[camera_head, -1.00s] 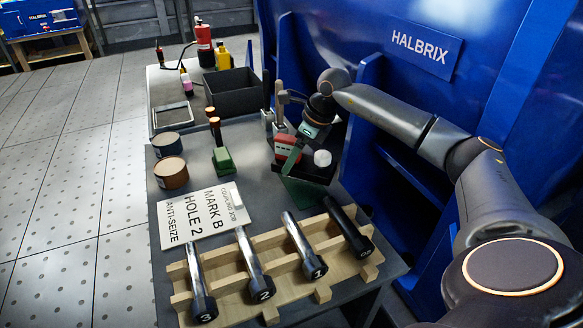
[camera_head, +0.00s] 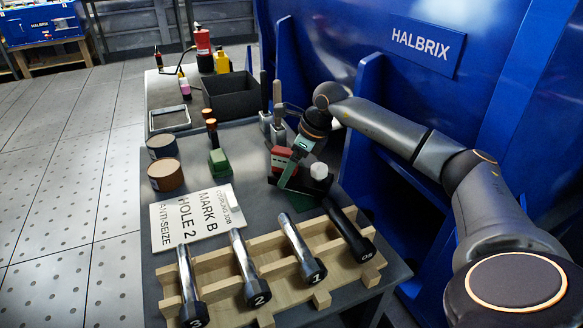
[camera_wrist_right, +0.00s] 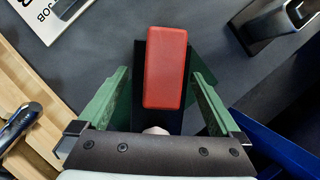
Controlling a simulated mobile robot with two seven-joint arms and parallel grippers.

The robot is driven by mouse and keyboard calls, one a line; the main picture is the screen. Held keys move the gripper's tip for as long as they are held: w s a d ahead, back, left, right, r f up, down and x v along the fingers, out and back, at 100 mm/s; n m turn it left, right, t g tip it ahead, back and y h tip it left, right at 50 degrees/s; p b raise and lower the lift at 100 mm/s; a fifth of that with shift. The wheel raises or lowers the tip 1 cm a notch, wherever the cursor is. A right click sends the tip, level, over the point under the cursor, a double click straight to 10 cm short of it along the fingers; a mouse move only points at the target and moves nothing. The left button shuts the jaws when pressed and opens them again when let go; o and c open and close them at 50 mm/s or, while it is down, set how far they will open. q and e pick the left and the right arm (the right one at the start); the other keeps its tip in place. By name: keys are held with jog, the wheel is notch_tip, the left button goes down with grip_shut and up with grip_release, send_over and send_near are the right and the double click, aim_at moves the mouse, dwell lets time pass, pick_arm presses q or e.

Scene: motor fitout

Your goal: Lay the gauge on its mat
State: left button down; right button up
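A red block-shaped thing (camera_head: 281,157) with pale marks on its side, which may be the gauge, stands on or by a black piece behind the bolt rack. In the right wrist view its red top (camera_wrist_right: 165,68) lies between the green fingers, with a clear gap on both sides. My right gripper (camera_head: 284,178) is open over it, pointing down, and holds nothing. A dark green patch (camera_head: 301,202), perhaps the mat, lies on the bench just in front and is partly hidden. A white round piece (camera_head: 320,171) stands to the right. My left gripper is out of view.
A wooden rack (camera_head: 222,290) with several numbered bolts fills the bench front. A white sign (camera_head: 195,215), two tins (camera_head: 166,175), a green-based tool (camera_head: 219,163) and a black bin (camera_head: 232,96) stand to the left and behind. A blue machine wall (camera_head: 400,95) bounds the right.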

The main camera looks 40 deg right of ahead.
aim_at(310, 177)
pick_arm(q)
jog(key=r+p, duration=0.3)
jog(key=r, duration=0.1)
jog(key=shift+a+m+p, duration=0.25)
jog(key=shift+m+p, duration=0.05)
jog(key=shift+p, duration=0.05)
pick_arm(e)
jog(key=v, duration=1.2)
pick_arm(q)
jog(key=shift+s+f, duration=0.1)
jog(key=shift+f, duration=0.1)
pick_arm(e)
jog(key=shift+r, duration=0.1)
